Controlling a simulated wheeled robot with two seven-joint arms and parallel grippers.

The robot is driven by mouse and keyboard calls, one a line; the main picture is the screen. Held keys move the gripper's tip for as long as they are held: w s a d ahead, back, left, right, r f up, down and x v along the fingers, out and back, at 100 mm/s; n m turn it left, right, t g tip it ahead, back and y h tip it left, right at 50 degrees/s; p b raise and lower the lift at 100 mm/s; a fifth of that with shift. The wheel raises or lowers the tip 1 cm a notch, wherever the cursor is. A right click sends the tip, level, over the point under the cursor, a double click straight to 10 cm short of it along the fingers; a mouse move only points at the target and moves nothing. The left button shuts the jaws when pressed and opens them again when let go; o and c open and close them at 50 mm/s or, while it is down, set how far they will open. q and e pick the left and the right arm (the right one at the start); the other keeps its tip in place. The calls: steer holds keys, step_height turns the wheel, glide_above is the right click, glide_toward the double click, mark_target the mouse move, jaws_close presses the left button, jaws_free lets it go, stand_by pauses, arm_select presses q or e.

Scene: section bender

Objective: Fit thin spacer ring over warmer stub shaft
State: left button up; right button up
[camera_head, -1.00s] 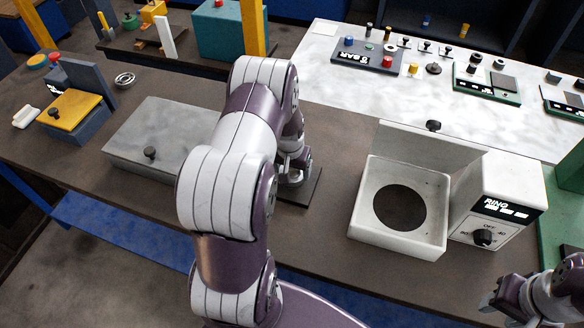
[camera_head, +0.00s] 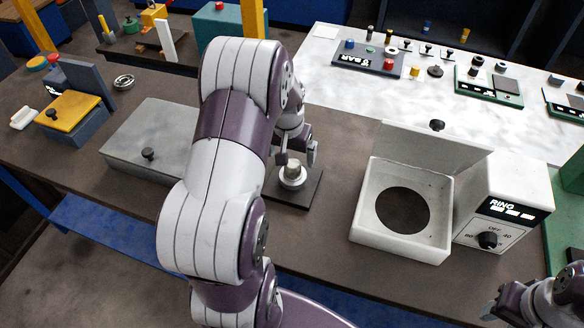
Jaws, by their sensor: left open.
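A short grey metal stub (camera_head: 293,166) stands upright on a dark square plate (camera_head: 302,197) at the middle of the bench. A pale ring (camera_head: 292,180) lies around its lower part; I cannot tell whether this is the thin spacer ring or part of the stub. My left gripper (camera_head: 297,155) is open and empty just above the stub, one finger on each side. My own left arm hides part of the plate. The white ring warmer (camera_head: 503,200) stands at the right. My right gripper (camera_head: 497,308) is at the lower right corner, its fingers unclear.
An open white box with a round dark hole (camera_head: 362,213) adjoins the warmer. A grey lidded box (camera_head: 150,130) is left of my arm. A metal ring (camera_head: 124,81) lies near a yellow-topped block (camera_head: 68,110). A white table (camera_head: 350,95) with small parts is behind.

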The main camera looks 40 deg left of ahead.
arm_select(q)
steer(key=r, duration=0.3)
steer(key=shift+s, duration=0.2)
steer(key=s+d+m, duration=0.2)
steer(key=s+d, duration=0.3)
steer(key=d, duration=0.3)
steer(key=s+d+r+m, duration=0.1)
steer(key=s+d, duration=0.5)
steer(key=d, duration=0.3)
steer(key=shift+r+m+h+b, duration=0.2)
steer(key=shift+m+h+b, duration=0.1)
steer(key=shift+m, duration=0.1)
steer(key=shift+s+d, duration=0.15)
